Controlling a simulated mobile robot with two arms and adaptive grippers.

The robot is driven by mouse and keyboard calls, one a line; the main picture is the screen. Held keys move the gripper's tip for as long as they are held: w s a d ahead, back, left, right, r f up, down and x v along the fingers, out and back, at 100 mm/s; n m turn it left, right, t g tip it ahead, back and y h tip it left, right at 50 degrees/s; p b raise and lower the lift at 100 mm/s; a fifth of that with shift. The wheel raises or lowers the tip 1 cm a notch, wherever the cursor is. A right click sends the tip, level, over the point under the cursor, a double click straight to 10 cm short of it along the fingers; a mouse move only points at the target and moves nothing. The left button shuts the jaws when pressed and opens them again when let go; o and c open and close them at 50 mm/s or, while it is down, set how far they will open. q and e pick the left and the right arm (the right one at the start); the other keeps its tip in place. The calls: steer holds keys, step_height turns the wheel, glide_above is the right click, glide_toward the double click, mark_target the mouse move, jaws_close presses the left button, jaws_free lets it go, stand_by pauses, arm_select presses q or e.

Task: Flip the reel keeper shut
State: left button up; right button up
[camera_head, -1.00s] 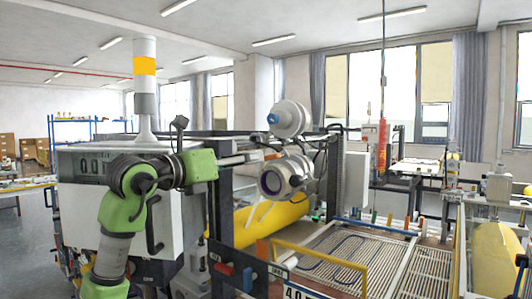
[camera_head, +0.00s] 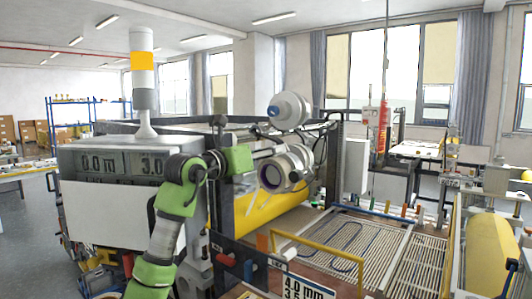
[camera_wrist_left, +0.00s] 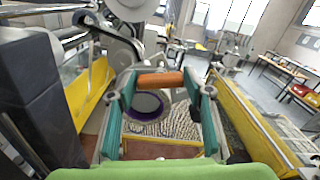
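A silver reel end with a dark, purple-ringed core (camera_head: 284,170) is mounted on the machine; its core also shows in the left wrist view (camera_wrist_left: 146,104). My left gripper (camera_wrist_left: 160,88) has its two green fingers wide apart, facing the reel. A short orange-brown bar (camera_wrist_left: 160,79) lies crosswise between the fingertips; I cannot tell whether they touch it. In the head view my left gripper (camera_head: 258,151) is just left of the reel and partly hard to make out. I cannot clearly make out which part is the keeper. My right gripper is not in view.
A white roller end with a blue centre (camera_head: 289,110) sits above the reel. A yellow roll (camera_head: 262,214) lies behind and below. A grey cabinet with a display (camera_head: 120,163) stands at left, and a yellow frame (camera_head: 325,251) rises in front of the slatted bed (camera_head: 405,262).

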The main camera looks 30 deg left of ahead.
arm_select(q)
steer(key=c, duration=0.4)
steer(key=shift+c, duration=0.2)
steer(key=shift+n, duration=0.3)
steer(key=shift+a+n+b, duration=0.15)
steer(key=shift+n+b, duration=0.65)
steer(key=shift+n, duration=5.6)
